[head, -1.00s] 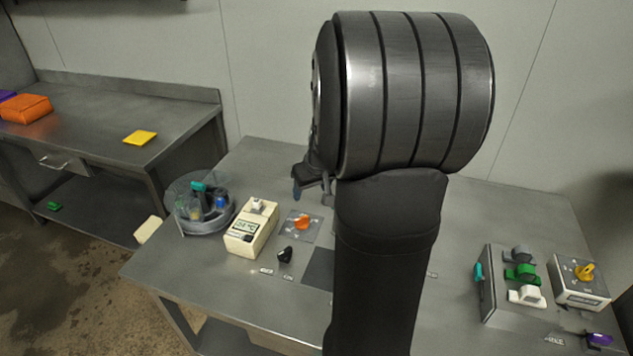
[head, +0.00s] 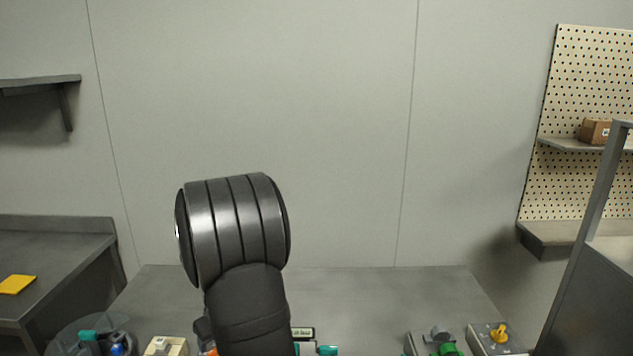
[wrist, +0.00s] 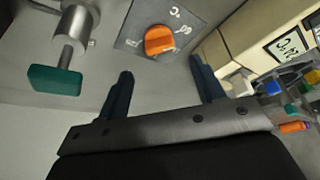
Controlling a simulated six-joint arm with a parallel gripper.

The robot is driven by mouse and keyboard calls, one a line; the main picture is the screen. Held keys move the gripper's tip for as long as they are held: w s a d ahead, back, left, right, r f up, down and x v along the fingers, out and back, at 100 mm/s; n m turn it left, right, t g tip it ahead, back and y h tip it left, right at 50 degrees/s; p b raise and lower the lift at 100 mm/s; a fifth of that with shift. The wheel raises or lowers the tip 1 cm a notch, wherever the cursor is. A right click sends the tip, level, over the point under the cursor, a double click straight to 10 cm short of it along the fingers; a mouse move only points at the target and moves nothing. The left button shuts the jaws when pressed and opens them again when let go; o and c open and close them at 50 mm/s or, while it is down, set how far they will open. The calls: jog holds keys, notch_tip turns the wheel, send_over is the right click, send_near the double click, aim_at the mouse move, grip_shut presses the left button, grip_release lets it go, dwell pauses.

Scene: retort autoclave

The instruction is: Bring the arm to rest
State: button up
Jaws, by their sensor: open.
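My gripper (wrist: 162,88) is open in the wrist view, its two dark blue fingers apart with nothing between them. An orange knob (wrist: 160,40) on a grey plate marked °C lies just beyond the fingertips in that picture, and no contact shows. In the head view my dark arm rises from the bottom edge, left of centre. Its big grey joint stands against the wall, and the arm hides most of the gripper there.
A metal fitting with a teal handle (wrist: 55,80) is left of the fingers. A cream meter (wrist: 270,40) is at the right, close to the right finger.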

jog(key=shift+x, duration=3.2)
jog(key=v, duration=1.7)
jog(key=x, duration=1.7)
jog(key=shift+f, duration=0.1)
jog(key=shift+m, duration=0.4)
jog(key=shift+m+h, duration=0.3)
jog(key=shift+s+a+m+t+h, duration=0.1)
jog(key=shift+m+t+h, duration=0.4)
jog(key=shift+m, duration=1)
jog(key=shift+m+h, duration=0.3)
jog(key=shift+m, duration=0.7)
